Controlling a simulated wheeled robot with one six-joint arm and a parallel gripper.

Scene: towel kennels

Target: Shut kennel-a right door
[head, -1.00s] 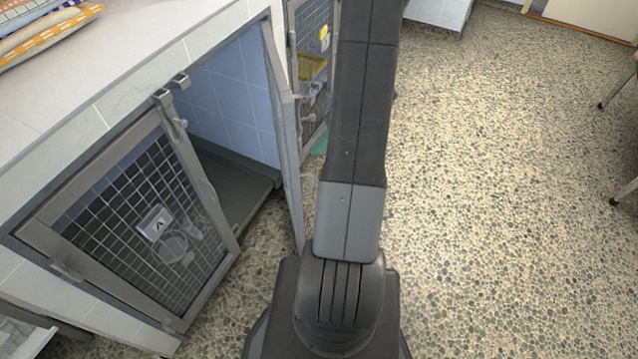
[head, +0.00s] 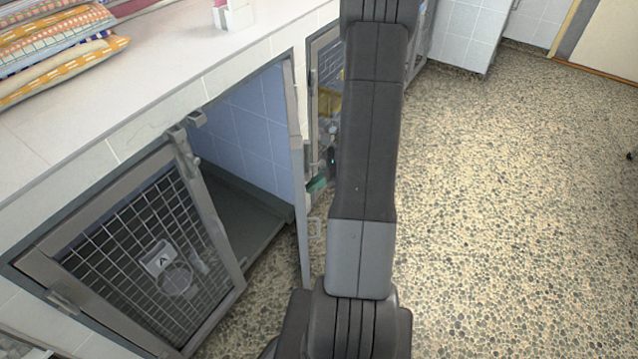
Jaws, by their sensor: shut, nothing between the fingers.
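Kennel-a is the tiled kennel under the counter, with an "A" plate (head: 158,258) on its left mesh door (head: 120,250). That left door sits across the left half of the opening. The right door (head: 299,170) stands swung out from the front and shows almost edge-on, with a small handle (head: 315,229) low on its right side. The right half of the opening is uncovered, showing blue inner tiles and a grey floor. My arm rises just right of the right door. My gripper does not show; my arm hides part of what lies behind it.
A second kennel (head: 312,60) with a yellow thing (head: 329,105) inside stands beyond the right door, partly behind my arm. Folded towels (head: 60,50) lie on the counter (head: 190,45). The pebbled floor (head: 510,200) to the right is wide and clear.

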